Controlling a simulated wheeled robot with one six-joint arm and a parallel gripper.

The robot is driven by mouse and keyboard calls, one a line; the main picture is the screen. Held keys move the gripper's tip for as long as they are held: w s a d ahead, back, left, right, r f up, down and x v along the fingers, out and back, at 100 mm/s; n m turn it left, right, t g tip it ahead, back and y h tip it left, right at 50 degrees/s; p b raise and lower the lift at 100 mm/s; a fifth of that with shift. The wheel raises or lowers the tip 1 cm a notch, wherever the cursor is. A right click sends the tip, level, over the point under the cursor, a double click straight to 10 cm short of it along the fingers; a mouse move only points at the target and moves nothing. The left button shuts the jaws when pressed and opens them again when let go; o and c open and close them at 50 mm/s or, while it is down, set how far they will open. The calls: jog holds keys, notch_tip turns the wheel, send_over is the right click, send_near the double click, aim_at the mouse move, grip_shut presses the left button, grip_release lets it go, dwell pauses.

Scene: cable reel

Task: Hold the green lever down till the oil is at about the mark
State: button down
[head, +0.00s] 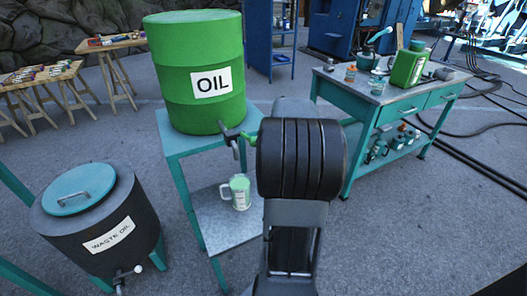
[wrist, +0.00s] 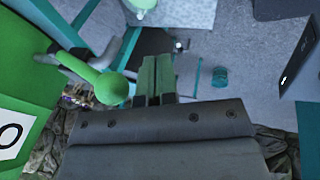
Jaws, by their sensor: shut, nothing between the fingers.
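The green oil drum (head: 200,75) with its OIL label stands on a teal stand (head: 195,142). Its tap (head: 232,135) sticks out low on the right, with the green lever (head: 248,136) partly behind my arm. A clear jug (head: 240,192) with green in it stands on the lower shelf under the tap; its mark and exact oil level are too small to read. In the wrist view, my gripper (wrist: 158,62) is shut and empty. The lever's round green end (wrist: 111,88) is just left of the fingers, seemingly apart from them. In the head view my arm hides the gripper.
A dark waste oil drum (head: 95,225) with a teal lid stands at the front left. A teal workbench (head: 385,105) with a green canister (head: 408,66) is at the right. Wooden tables (head: 45,78) are at the back left. Cables lie on the floor at the right.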

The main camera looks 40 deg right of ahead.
jog(key=s+r, duration=0.6)
jog(key=r, duration=0.1)
jog(key=shift+r, duration=0.35)
dwell(1.2)
